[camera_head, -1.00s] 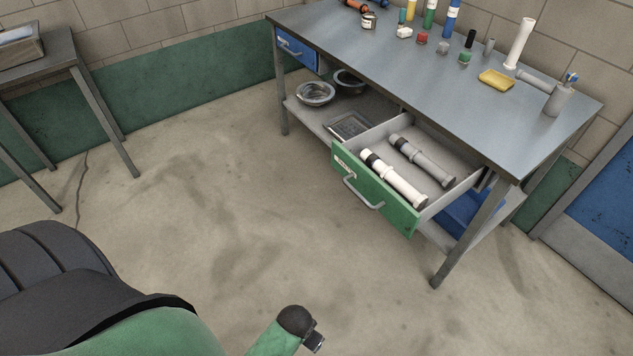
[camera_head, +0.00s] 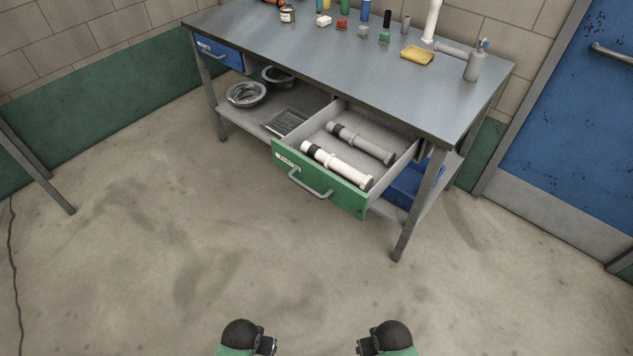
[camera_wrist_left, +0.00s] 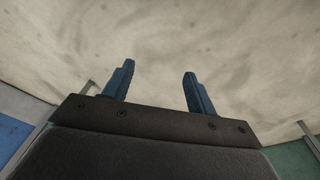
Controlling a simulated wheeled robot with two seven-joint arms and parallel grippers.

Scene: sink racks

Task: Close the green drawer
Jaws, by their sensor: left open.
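The green drawer (camera_head: 318,179) sits under the right part of the metal workbench (camera_head: 340,62) in the head view. It is pulled well out, with a grey bar handle (camera_head: 309,187) on its front. A white tube (camera_head: 337,166) and a grey tube (camera_head: 361,143), each with a dark band, lie inside it. My left gripper (camera_wrist_left: 159,70) is open and empty in the left wrist view, with bare floor beyond its blue fingers. In the head view only dark rounded parts of my arms show at the bottom edge, well short of the drawer. My right gripper's fingers are not seen.
A blue drawer (camera_head: 219,54) is at the bench's left end. Metal bowls (camera_head: 246,94) and a blue bin (camera_head: 414,184) are on the lower shelf. The floor (camera_head: 180,220) before the bench is clear. A blue door (camera_head: 570,130) is at right.

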